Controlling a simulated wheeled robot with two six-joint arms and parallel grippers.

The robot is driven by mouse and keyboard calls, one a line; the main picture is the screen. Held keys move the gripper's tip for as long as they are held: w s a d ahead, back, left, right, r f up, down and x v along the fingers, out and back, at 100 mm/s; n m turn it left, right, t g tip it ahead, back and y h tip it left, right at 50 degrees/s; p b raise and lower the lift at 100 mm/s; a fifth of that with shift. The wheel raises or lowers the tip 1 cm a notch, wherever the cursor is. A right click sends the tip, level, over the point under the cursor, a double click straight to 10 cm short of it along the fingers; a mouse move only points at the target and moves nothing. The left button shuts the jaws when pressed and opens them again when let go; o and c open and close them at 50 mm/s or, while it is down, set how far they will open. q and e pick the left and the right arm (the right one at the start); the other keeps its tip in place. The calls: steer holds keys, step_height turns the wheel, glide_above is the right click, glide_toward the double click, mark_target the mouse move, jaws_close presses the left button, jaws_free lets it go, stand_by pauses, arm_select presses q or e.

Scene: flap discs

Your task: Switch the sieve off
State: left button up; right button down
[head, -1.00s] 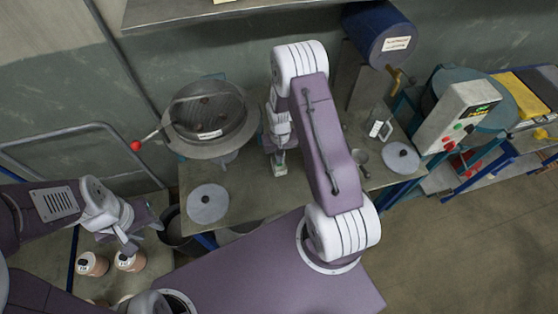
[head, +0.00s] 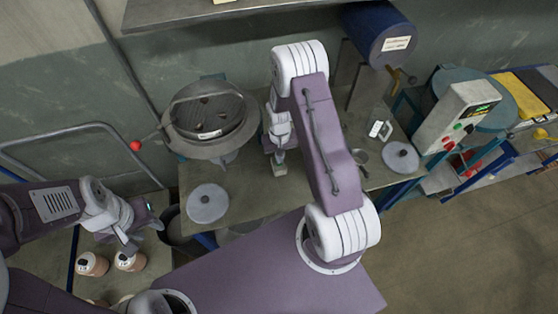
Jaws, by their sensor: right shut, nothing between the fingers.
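The sieve (head: 180,140) is a round, grey, drum-like unit with a broad rim and a white label, at the back left of the bench. Several dark patches show on its top. A lever with a red ball knob (head: 135,146) sticks out on its left side. My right gripper (head: 279,168) is shut and empty, pointing down over the bench to the right of the sieve. My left gripper (head: 157,224) is at lower left, below the red knob and apart from it; its fingers are too small to read.
A grey control box (head: 457,118) with a green display and coloured buttons stands at right. Grey discs lie on the bench (head: 240,196), one at left (head: 208,203) and one at right (head: 401,156). Lidded jars (head: 92,264) stand at lower left. A blue drum (head: 380,35) hangs behind.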

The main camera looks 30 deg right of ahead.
steer(key=shift+f+b, duration=0.7)
steer(key=shift+f, duration=0.2)
stand_by(0.4)
step_height(320, 180, up, 7)
steer(key=p, duration=0.5)
steer(key=shift+r+p, duration=0.1)
steer(key=shift+p, duration=0.3)
